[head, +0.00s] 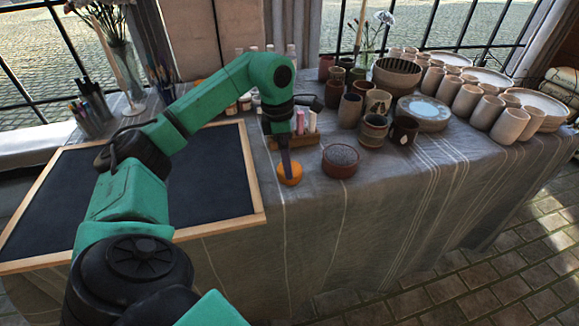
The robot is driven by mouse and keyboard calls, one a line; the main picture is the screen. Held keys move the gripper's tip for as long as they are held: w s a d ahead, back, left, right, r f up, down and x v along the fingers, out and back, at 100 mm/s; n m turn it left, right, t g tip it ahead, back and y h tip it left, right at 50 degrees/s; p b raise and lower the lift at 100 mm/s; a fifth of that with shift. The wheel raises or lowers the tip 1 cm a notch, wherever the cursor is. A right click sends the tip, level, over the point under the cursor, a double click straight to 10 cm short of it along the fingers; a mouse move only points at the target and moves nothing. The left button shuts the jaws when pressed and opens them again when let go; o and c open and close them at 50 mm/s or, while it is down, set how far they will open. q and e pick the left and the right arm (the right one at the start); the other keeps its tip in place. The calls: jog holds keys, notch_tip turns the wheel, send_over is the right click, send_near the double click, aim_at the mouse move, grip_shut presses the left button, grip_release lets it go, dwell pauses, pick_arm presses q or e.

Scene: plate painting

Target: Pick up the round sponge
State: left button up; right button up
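The round sponge (291,180) is a small orange disc on the grey cloth, near the front edge of the table. My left gripper (286,163) points down from above, and its narrow dark fingers reach the sponge's top, covering part of it. I cannot tell whether the fingers touch or grip the sponge, or how far apart they are. The sponge appears to rest on the cloth. My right gripper is not in view.
Behind is a wooden holder (308,141) with coloured sticks. A wood-framed black board (215,185) lies to the left. Many cups (350,110) and plates (424,112) crowd the back right.

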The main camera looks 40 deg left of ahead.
pick_arm(q)
jog(key=f, duration=0.3)
jog(key=shift+w+d+f, duration=0.1)
jog(key=shift+d+f, duration=0.05)
jog(key=shift+d, duration=0.1)
jog(key=shift+f, duration=0.35)
jog(key=shift+w, duration=0.1)
jog(key=c, duration=1.2)
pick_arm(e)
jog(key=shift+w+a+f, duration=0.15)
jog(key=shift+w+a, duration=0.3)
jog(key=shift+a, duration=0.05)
pick_arm(q)
jog(key=shift+r, duration=0.2)
